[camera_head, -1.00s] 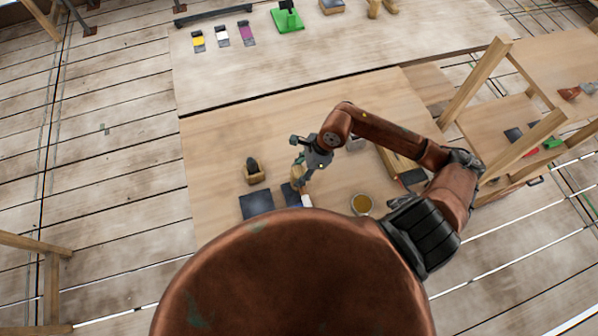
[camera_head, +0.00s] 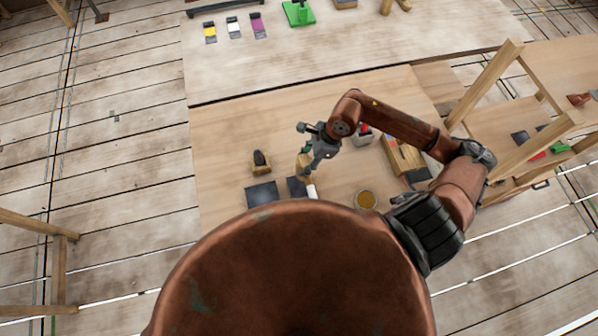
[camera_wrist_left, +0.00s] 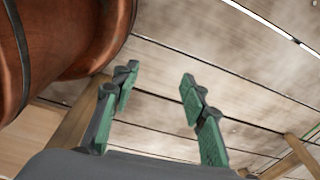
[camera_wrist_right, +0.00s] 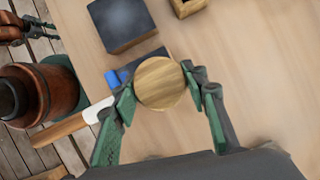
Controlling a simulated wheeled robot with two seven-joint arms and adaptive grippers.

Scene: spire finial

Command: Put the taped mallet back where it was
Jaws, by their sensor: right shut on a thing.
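The taped mallet has a round wooden head (camera_wrist_right: 160,83) and a wooden handle (camera_wrist_right: 62,130) with a white taped band. My right gripper (camera_wrist_right: 158,86) has its green fingers on both sides of the head and is shut on it. In the head view the mallet (camera_head: 304,164) hangs under my right gripper (camera_head: 308,160), with its white band towards my body. A dark blue flat pad (camera_head: 297,187) lies close beside or under it; I cannot tell the gap. My left gripper (camera_wrist_left: 159,76) is open and empty over the plank floor.
A dark square block (camera_head: 262,195) and a small wooden holder (camera_head: 261,165) are left of the mallet. A round tub (camera_head: 365,200), a grey container with red (camera_head: 364,134) and a wooden tray (camera_head: 403,155) are to the right. The table's left part is clear.

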